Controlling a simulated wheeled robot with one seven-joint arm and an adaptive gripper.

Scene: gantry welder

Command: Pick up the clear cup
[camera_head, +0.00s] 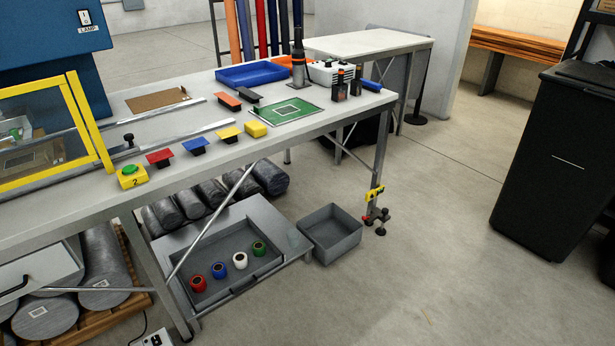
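Small cup-like pieces stand in a row in a grey open tray or drawer (212,297) under the bench: a red one (198,284), a blue one (219,270), a white one (240,261) and a green one (259,248). My gripper is not in view.
The long workbench (95,203) holds a blue tray (252,75), a green mat (285,111) and several coloured blocks. A grey bin (333,240) sits on the floor beside the drawer. A black bin (555,165) stands at right. The floor between is clear.

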